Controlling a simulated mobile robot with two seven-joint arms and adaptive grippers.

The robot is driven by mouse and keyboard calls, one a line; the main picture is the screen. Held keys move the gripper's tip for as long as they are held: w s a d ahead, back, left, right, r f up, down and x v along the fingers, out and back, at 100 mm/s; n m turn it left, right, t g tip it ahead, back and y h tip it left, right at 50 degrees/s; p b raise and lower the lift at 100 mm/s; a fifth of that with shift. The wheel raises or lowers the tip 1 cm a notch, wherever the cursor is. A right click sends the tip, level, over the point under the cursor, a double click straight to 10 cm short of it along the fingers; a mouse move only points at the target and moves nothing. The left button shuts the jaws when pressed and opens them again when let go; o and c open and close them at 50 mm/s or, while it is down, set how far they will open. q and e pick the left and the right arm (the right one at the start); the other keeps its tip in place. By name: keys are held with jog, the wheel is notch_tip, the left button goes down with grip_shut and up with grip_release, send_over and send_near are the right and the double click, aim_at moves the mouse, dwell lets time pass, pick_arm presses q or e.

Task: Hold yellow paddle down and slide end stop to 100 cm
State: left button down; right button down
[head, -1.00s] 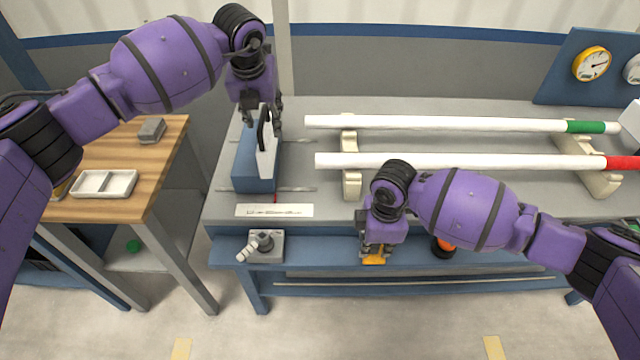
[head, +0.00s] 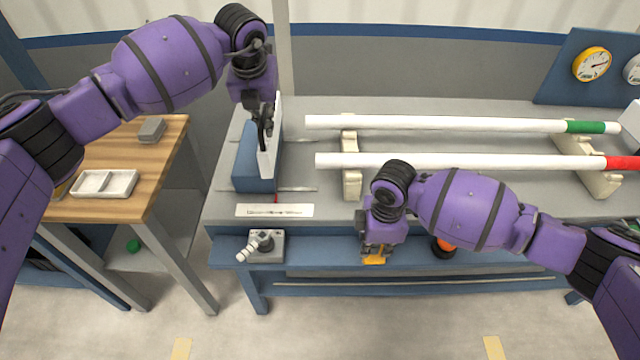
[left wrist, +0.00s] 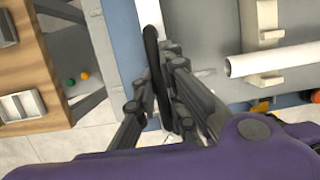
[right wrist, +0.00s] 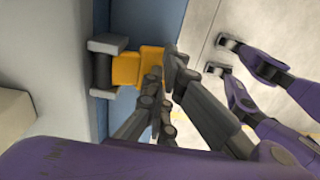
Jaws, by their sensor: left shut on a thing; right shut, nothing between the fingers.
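The end stop is a blue block (head: 252,168) with a white face plate (head: 270,160) and a black handle, on two rails at the bench's left end. My left gripper (head: 266,138) is shut on the black handle (left wrist: 152,55), which stands between its fingers in the left wrist view. A red pointer (head: 276,199) is at the middle of the white scale strip (head: 246,211); its figures are too small to read. The yellow paddle (head: 375,261) is at the bench's front. My right gripper (right wrist: 168,75) is shut and empty, its tips at the paddle (right wrist: 125,68); contact is unclear.
Two white pipes (head: 420,123) (head: 440,161) lie on cream supports right of the end stop, apart from its plate. A lever box (head: 265,246) and an orange-topped button (head: 445,244) sit on the front ledge. A wooden table (head: 120,205) stands left.

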jog(key=shift+s+f, duration=0.15)
jog(key=shift+f, duration=0.05)
pick_arm(q)
jog(key=shift+d, duration=2.3)
pick_arm(e)
jog(key=shift+r, duration=2.15)
pick_arm(q)
jog(key=c, duration=1.5)
grip_release()
jog(key=shift+w+f, duration=0.1)
pick_arm(e)
jog(key=shift+w, duration=0.25)
pick_arm(q)
jog(key=v, duration=0.7)
